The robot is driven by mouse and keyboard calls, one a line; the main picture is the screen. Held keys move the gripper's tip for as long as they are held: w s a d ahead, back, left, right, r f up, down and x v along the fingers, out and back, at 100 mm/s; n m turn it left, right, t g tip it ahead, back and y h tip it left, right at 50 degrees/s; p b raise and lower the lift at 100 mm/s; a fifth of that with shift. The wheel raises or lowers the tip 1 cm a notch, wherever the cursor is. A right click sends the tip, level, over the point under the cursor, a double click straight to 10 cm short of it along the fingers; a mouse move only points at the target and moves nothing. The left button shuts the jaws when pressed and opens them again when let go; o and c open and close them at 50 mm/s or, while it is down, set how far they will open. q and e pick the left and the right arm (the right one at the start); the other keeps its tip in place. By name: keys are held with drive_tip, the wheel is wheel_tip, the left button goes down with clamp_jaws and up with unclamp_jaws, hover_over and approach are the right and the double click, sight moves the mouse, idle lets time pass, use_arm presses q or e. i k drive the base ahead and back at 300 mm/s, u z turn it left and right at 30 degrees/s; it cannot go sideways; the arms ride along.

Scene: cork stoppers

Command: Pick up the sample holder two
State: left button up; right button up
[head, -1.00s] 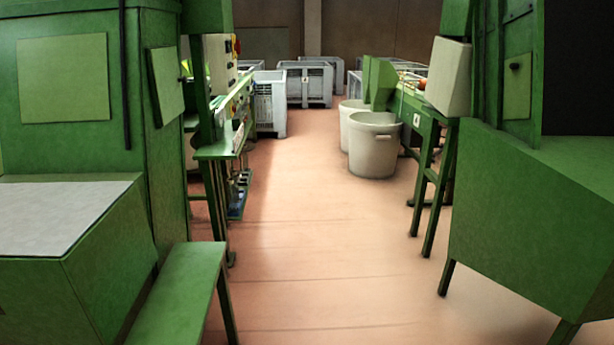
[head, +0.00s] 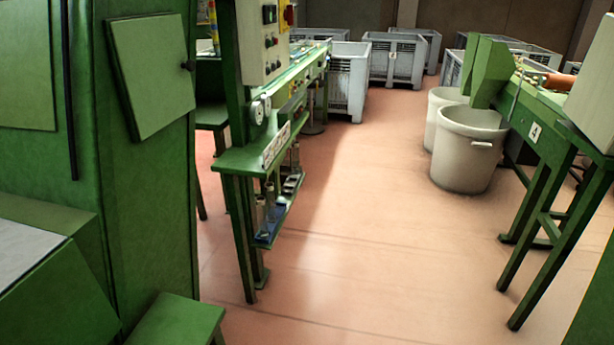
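On a low blue shelf (head: 271,232) under the green workbench (head: 240,157) at the left of the aisle stand several small grey and white holder-like items (head: 263,213). They are too small and dark to tell which of them is sample holder two, or whether it is there. Neither of my grippers shows in the head view, so their state is hidden.
A green machine (head: 140,150) and a low green bench (head: 178,322) stand close on the left. Two white bins, the nearer one (head: 467,150) larger, and a green table (head: 550,135) line the right. Grey crates (head: 345,80) stand at the back. The reddish floor (head: 370,240) between is clear.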

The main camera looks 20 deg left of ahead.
sight(270, 187)
drive_tip(key=i, duration=2.45)
drive_tip(key=u, duration=3.2)
